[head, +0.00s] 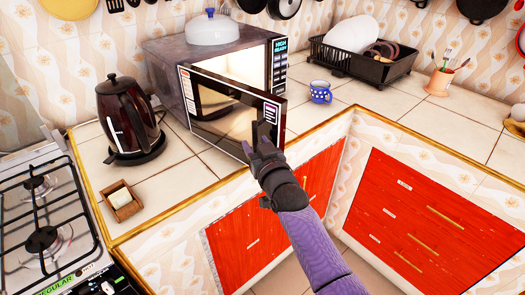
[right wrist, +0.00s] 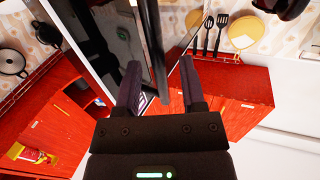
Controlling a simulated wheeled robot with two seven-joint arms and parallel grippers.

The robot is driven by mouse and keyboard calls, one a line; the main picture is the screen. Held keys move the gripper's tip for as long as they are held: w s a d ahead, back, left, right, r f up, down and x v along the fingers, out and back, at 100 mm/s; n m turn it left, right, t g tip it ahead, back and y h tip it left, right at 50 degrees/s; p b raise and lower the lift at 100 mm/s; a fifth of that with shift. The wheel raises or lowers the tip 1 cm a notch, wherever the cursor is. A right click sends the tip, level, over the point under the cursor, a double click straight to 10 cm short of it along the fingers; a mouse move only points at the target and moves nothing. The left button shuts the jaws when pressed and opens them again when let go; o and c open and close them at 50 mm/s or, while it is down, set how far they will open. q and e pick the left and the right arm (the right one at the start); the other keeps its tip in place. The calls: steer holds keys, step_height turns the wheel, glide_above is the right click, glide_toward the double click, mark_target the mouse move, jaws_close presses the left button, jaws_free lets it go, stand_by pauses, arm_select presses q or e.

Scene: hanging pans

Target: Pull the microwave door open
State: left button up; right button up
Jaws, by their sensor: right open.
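The microwave (head: 165,50) stands on the tiled counter at the back, with its lit inside showing. Its dark glass door (head: 215,112) is partly open, hinged on the left, with its free edge swung out toward me. My right gripper (head: 264,138) is at the door's free right edge, covering part of it. In the right wrist view, the fingers of the gripper (right wrist: 160,85) are apart, with the door's edge (right wrist: 152,50) between them; I cannot tell whether either finger touches it. My left gripper is not in view.
A dark kettle (head: 128,115) and a small wooden box (head: 122,203) stand left of the door. A blue mug (head: 320,92) is on the counter to the right. A white lidded dish (head: 212,30) sits on the microwave. A gas stove (head: 40,215) is at left.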

steer(key=p+v, duration=0.3)
steer(key=v, duration=0.5)
steer(key=shift+s, duration=0.2)
steer(key=shift+r, duration=0.1)
steer(key=s+d+f+g+h, duration=0.1)
steer(key=s+d+f+g, duration=0.15)
steer(key=s+f, duration=0.45)
steer(key=s+d+f+g+h, duration=0.1)
steer(key=s+d+f+g, duration=0.15)
steer(key=f, duration=0.85)
steer(key=s+d+f+g+h, duration=0.1)
steer(key=s+f+g+h, duration=0.15)
steer(key=s+f, duration=0.5)
steer(key=s+d+f+g, duration=0.2)
steer(key=s+f+g, duration=0.1)
steer(key=s, duration=0.6)
steer(key=s+d+f+g+h, duration=0.1)
steer(key=s+d+f+g, duration=0.2)
steer(key=s+f, duration=0.3)
steer(key=s+d+f+m+g, duration=0.1)
steer(key=s+d+f+g, duration=0.2)
steer(key=s, duration=1)
steer(key=shift+d+f+b, duration=0.15)
steer(key=shift+f+b, duration=0.2)
steer(key=shift+f, duration=0.5)
